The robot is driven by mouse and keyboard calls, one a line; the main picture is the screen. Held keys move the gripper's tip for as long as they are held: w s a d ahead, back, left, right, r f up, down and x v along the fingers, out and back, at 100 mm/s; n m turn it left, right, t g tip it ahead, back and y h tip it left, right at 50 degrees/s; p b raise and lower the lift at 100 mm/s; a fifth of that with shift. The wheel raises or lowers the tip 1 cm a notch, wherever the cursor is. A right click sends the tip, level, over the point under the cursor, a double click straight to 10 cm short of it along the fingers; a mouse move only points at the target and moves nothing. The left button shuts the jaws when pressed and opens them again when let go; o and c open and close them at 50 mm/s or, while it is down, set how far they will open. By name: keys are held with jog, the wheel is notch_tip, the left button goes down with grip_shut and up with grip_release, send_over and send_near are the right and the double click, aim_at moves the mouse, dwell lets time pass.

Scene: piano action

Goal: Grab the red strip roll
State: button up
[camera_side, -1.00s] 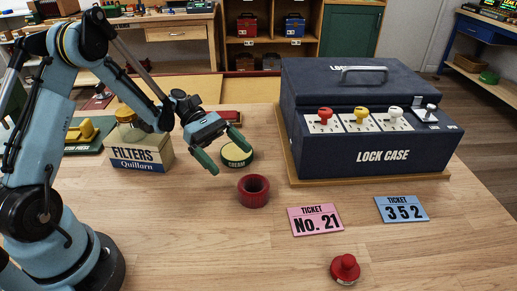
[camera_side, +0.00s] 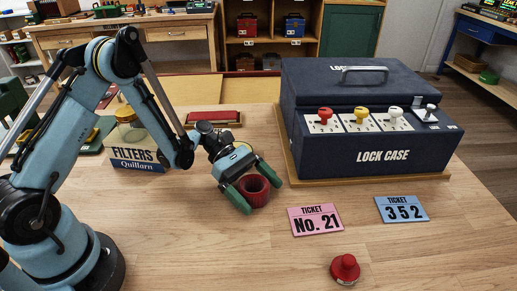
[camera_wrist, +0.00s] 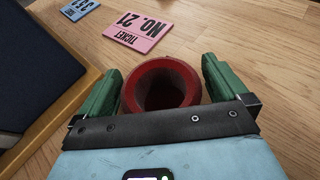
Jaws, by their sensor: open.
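The red strip roll (camera_side: 254,191) is a hollow ring lying on the wooden table. My gripper (camera_side: 254,190) is open, low over the table, with its green fingers on either side of the roll. In the wrist view the roll (camera_wrist: 161,105) lies between the two fingers of the gripper (camera_wrist: 160,85), with its hole facing up.
The dark lock case (camera_side: 355,150) stands behind and to the right. A pink ticket (camera_side: 315,219), a blue ticket (camera_side: 401,209) and a red knobbed piece (camera_side: 345,269) lie to the right.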

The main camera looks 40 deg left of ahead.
jog(key=shift+d+f, duration=0.15)
jog(key=shift+d, duration=0.15)
jog(key=shift+c, duration=0.5)
jog(key=c, duration=0.8)
